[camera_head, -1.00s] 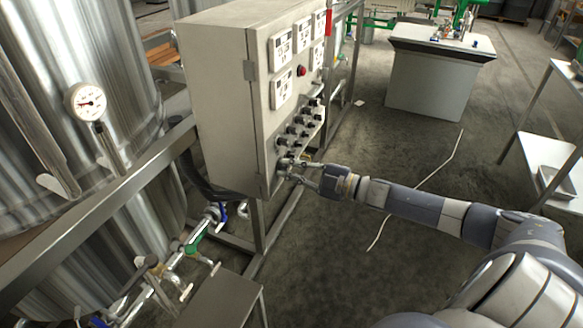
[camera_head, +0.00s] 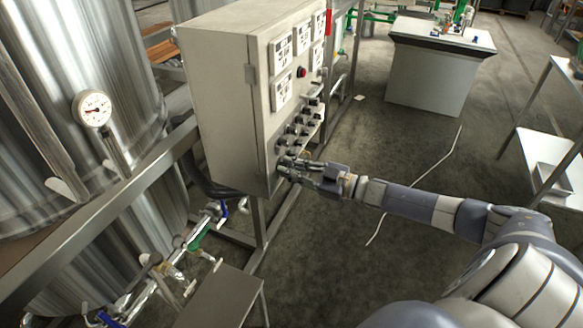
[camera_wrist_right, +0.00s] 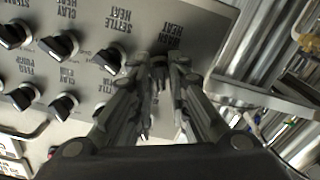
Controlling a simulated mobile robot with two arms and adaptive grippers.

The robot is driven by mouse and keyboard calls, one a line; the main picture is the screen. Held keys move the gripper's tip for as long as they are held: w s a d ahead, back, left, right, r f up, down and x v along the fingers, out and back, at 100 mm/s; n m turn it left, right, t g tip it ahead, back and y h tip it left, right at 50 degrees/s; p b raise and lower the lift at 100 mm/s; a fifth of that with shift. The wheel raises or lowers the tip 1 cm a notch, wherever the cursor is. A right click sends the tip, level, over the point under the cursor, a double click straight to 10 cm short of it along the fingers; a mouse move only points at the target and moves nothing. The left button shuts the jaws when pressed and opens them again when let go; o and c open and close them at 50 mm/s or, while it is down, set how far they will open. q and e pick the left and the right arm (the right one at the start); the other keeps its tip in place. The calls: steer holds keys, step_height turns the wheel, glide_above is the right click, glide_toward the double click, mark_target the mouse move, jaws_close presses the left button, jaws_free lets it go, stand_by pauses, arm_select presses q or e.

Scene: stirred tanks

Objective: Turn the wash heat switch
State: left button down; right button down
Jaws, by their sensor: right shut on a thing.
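The grey control cabinet (camera_head: 222,98) carries rows of black rotary switches on its front face. My right gripper (camera_head: 284,166) is at the lowest corner of the switch rows, fingers pointing at the panel. In the right wrist view, the right gripper (camera_wrist_right: 168,62) is closed around the switch under an upside-down, partly covered label (camera_wrist_right: 172,33) that ends in HEAT. The fingers hide most of that switch, so its pointing direction cannot be read. The settle heat switch (camera_wrist_right: 110,58) sits just left of the fingers. My left gripper is not in view.
A red button (camera_head: 301,72) and displays are higher up. A steel tank with a gauge (camera_head: 93,109) is at left. Open floor (camera_head: 330,240) lies right of the cabinet.

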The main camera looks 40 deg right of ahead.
stand_by(0.3)
steer(key=c, duration=1.7)
jaws_free()
steer(key=shift+s, duration=0.1)
steer(key=v, duration=1.2)
